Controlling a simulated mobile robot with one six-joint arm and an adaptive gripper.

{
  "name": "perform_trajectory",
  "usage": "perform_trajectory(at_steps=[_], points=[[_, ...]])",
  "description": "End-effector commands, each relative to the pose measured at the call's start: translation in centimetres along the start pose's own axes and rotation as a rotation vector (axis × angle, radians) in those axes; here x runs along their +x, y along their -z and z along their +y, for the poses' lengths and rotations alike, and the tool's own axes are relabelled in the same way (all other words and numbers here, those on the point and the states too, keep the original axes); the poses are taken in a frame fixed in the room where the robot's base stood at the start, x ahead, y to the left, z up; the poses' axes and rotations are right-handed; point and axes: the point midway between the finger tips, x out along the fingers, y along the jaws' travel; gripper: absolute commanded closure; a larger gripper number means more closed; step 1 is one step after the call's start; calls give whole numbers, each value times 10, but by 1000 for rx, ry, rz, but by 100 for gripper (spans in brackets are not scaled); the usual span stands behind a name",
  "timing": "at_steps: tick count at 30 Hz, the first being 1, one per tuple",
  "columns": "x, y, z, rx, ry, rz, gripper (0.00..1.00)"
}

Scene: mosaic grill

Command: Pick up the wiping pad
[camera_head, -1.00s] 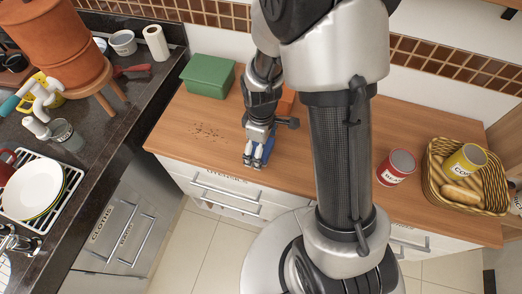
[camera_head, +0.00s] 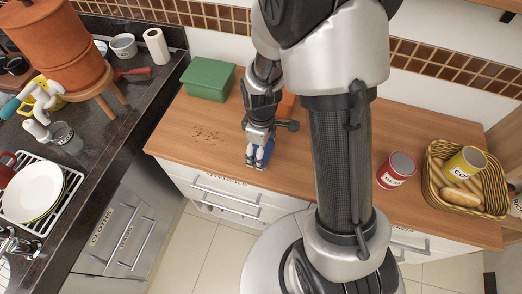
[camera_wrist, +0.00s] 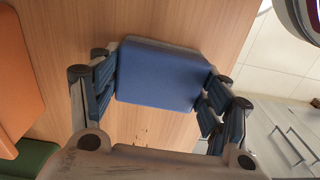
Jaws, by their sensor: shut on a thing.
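The wiping pad is a blue rounded block (camera_wrist: 160,72) with a grey edge, low over or on the wooden counter. In the wrist view it sits between the two fingers of my gripper (camera_wrist: 158,90), which press on its left and right sides. In the head view my gripper (camera_head: 255,164) points down near the counter's front edge, and a bit of the blue pad (camera_head: 268,150) shows behind the fingers. I cannot tell whether the pad still touches the counter.
Brown crumbs (camera_head: 205,133) lie left of my gripper. A green box (camera_head: 208,79) stands behind them, and an orange item (camera_head: 287,103) is partly hidden by my arm. A red can (camera_head: 396,170) and a basket (camera_head: 433,190) with bread and a yellow can (camera_head: 465,162) stand right.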

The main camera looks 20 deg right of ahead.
Motion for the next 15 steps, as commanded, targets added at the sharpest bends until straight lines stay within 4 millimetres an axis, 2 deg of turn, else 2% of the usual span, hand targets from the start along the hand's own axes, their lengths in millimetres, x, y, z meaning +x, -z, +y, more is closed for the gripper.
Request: perform_trajectory(at_steps=[8,11,15], points=[[-12,0,1,0,-2,2,53],[-27,1,1,0,-3,2,53],[-60,1,1,0,-4,4,53]])
